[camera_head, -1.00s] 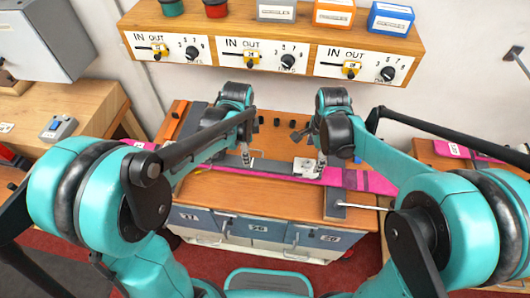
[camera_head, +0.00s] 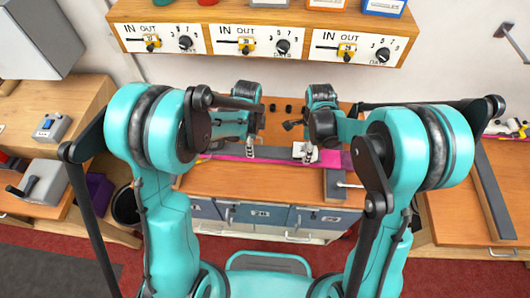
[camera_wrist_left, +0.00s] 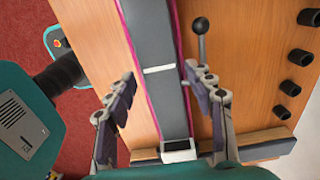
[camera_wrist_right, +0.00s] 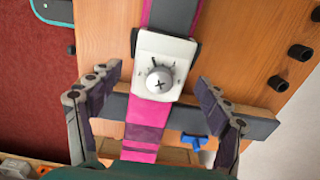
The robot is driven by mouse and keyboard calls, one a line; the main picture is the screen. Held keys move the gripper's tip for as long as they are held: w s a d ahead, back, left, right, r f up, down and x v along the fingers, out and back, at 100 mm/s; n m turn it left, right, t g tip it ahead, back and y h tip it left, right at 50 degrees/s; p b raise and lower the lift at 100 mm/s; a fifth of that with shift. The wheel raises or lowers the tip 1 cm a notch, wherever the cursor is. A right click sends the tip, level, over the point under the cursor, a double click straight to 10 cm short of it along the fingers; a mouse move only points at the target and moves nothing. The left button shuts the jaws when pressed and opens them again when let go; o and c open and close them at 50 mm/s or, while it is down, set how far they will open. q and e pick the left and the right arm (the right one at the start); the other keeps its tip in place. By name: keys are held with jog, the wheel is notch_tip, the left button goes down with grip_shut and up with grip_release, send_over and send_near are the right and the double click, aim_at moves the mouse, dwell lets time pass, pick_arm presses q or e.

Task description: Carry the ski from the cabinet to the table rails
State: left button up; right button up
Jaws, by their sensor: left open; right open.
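The ski, pink-edged with a dark middle, lies across the table rails; its pink part (camera_head: 333,158) shows in the head view, its ends hidden by my arms. In the left wrist view its dark top (camera_wrist_left: 155,45) runs between the fingers of my left gripper (camera_wrist_left: 160,78), which is open. In the right wrist view the pink ski (camera_wrist_right: 145,128) carries a white binding with a dial (camera_wrist_right: 160,70). It crosses over a grey rail (camera_wrist_right: 250,122). My right gripper (camera_wrist_right: 160,76) is open, its fingers on either side of the ski, apart from it. A rail (camera_head: 334,184) shows in the head view.
The table's wooden top (camera_head: 250,180) has drawers below. A dial shelf (camera_head: 260,18) hangs on the wall behind. Black pegs line the table's back. Side benches stand left (camera_head: 55,105) and right (camera_head: 455,215). A lever (camera_wrist_left: 201,40) stands beside the ski.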

pick_arm(q)
jog(key=shift+f, duration=1.3)
pick_arm(e)
jog(key=shift+f, duration=1.3)
pick_arm(q)
jog(key=c, duration=1.2)
pick_arm(e)
jog(key=c, duration=1.2)
pick_arm(q)
grip_shut()
pick_arm(e)
grip_shut()
